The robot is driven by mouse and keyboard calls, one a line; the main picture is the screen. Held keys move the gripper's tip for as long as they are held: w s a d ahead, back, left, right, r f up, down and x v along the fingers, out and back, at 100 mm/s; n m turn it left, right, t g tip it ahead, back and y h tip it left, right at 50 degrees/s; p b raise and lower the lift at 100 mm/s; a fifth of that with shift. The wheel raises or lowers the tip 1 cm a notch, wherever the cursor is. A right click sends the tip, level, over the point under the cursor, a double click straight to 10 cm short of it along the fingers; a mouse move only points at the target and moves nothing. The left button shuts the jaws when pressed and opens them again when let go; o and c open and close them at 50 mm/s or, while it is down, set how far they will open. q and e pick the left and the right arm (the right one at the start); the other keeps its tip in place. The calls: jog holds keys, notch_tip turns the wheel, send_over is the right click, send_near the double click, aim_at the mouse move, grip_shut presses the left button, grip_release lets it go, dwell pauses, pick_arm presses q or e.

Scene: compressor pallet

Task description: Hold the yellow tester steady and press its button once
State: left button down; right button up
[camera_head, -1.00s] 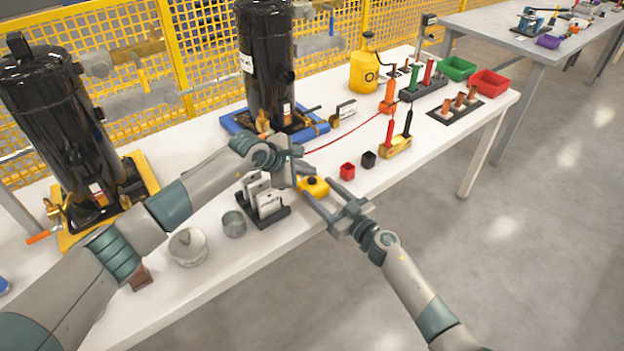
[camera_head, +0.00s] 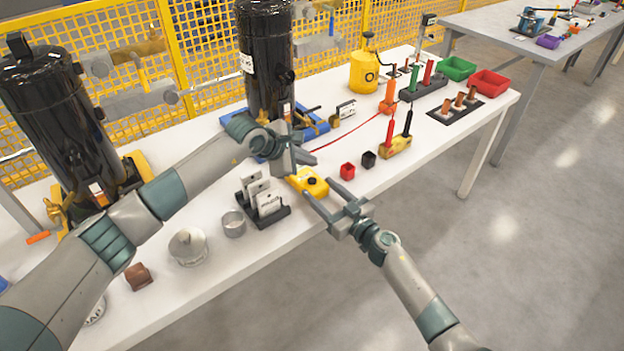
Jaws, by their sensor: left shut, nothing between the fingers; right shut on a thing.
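The yellow tester (camera_head: 308,178) is at the front edge of the white table, with a small dark button on its top face. My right gripper (camera_head: 319,189) comes from the front, its two fingers at either side of the tester, and is shut on it. My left gripper (camera_head: 296,160) is shut and empty, just behind and above the tester. It looks apart from the button, but the exact gap is hard to tell. The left gripper's wrist and fingers hide part of the table behind the tester.
A dark rack with grey cards (camera_head: 265,200) stands left of the tester, near a grey cup (camera_head: 233,223).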

pick_arm(q)
jog(key=shift+r, duration=0.85)
pick_arm(e)
jog(key=o, duration=1.4)
jog(key=shift+s+d, duration=0.1)
jog(key=v, duration=1.1)
jog(key=shift+s+d, duration=0.2)
jog(key=shift+s, duration=0.1)
